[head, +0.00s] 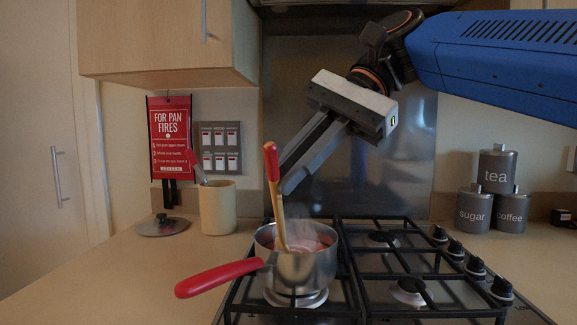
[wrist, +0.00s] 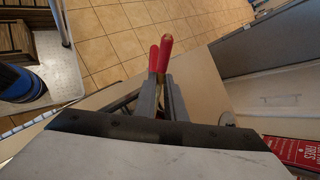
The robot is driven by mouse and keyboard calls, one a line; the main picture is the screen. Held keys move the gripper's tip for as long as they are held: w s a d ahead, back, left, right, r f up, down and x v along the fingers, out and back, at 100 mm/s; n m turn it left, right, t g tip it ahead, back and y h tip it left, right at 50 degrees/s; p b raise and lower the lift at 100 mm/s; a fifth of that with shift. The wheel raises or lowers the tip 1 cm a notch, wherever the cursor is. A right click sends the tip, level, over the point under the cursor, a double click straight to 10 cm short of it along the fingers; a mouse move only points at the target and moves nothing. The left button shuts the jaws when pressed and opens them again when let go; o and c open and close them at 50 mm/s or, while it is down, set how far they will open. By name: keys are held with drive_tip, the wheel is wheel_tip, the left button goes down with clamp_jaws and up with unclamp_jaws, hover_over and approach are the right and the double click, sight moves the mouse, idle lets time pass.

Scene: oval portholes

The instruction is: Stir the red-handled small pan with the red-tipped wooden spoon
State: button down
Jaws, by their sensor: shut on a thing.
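The small pan (head: 308,268) is steel with a red handle (head: 220,279) pointing to the front left. It stands on the front left burner and holds reddish, steaming contents. The wooden spoon (head: 279,218) stands nearly upright, its red tip (head: 271,162) uppermost and its lower end inside the pan. My gripper (head: 284,176) reaches down from the upper right and is shut on the spoon just below the red tip. In the wrist view the red tip (wrist: 165,52) rises beyond the fingers, with the red pan handle (wrist: 153,58) beside it. The spoon's lowest end is hidden.
A cream utensil pot (head: 217,208) and a lid (head: 162,226) stand on the counter left of the hob (head: 380,275). Tea (head: 497,168), sugar (head: 473,211) and coffee canisters (head: 510,212) stand at the right. A cupboard (head: 165,45) hangs above. The left counter front is clear.

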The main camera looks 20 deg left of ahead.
drive_tip(key=w, duration=0.1)
drive_tip(key=w+d, duration=0.1)
drive_tip(key=shift+w+d, duration=0.3)
idle(3.8)
